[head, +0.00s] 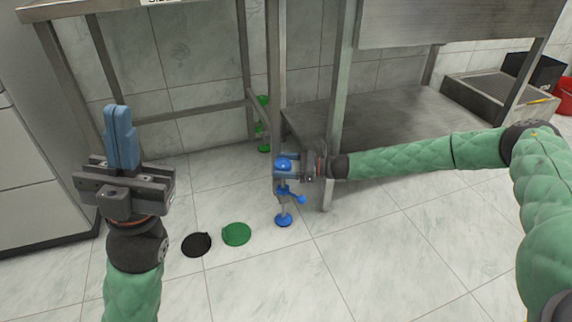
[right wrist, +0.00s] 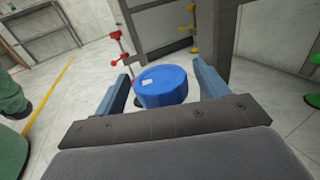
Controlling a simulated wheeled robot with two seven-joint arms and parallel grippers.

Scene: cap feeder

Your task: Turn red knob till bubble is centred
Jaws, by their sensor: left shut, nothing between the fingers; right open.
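The red knob (right wrist: 118,62) shows in the right wrist view on a thin far leg, above and left of the gripper; I cannot make it out in the head view. No bubble is clearly visible. My right gripper (head: 285,170) is at the blue-fitted table leg. In the right wrist view its open fingers (right wrist: 161,75) stand on either side of a round blue part (right wrist: 160,88) with a small pale patch; contact cannot be told. A blue handle (head: 294,196) and blue foot (head: 283,220) lie below it. My left gripper (head: 119,115) is shut, empty and raised at left.
Green fittings (head: 263,128) are on a rear leg. A yellow fitting (right wrist: 193,32) shows in the right wrist view. A black disc (head: 196,244) and a green disc (head: 236,234) lie on the floor. A steel shelf (head: 390,112) stands behind my right arm.

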